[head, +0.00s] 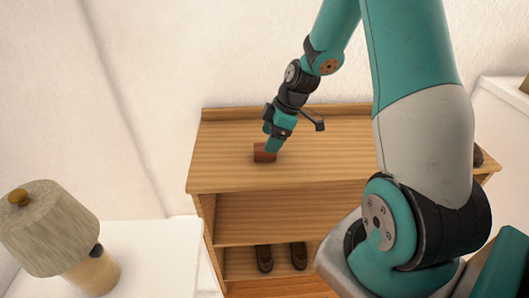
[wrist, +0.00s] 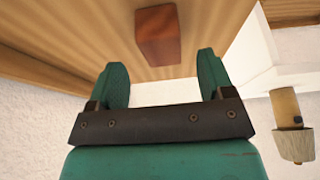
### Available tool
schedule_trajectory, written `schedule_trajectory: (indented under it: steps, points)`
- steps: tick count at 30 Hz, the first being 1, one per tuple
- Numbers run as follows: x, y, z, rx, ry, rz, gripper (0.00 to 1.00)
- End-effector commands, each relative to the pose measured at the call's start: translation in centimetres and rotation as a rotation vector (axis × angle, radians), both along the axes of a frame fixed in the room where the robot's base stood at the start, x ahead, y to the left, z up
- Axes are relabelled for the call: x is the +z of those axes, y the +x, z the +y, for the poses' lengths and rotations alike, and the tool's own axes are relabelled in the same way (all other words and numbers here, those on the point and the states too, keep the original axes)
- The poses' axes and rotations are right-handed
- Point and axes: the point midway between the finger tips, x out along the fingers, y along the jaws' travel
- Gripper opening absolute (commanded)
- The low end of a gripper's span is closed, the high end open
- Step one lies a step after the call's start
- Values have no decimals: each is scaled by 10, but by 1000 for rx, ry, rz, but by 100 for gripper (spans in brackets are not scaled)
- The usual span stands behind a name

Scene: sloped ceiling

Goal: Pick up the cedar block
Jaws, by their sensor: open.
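The cedar block (head: 262,152) is a small reddish-brown block on the top of the wooden shelf unit (head: 330,150), left of its middle. In the wrist view the block (wrist: 158,36) lies ahead of my gripper (wrist: 163,68), roughly in line with the gap between the two green fingers. My gripper is open, and nothing is between its fingertips. In the head view my gripper (head: 272,146) is right at the block and hides part of it; I cannot tell whether they touch.
A pair of dark shoes (head: 281,257) stands on a lower shelf. A lamp with a woven shade (head: 48,228) stands on a white surface (head: 165,260) at the left. A dark object (head: 478,157) is partly hidden at the shelf top's right end. The wall is close behind.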

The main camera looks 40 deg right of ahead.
Motion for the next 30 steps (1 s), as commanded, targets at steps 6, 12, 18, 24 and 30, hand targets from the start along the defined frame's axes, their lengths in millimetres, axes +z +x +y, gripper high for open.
schedule_trajectory:
  steps: [6, 12, 18, 24, 30]
  points:
    - [-31, 6, 14, 2, 2, 4, 74]
    - [-39, 9, 16, -1, 0, 2, 74]
    - [-39, 8, 16, -1, 0, 2, 61]
    - [-39, 8, 16, -1, 1, 1, 21]
    - [-39, 9, 16, 0, 1, 1, 21]
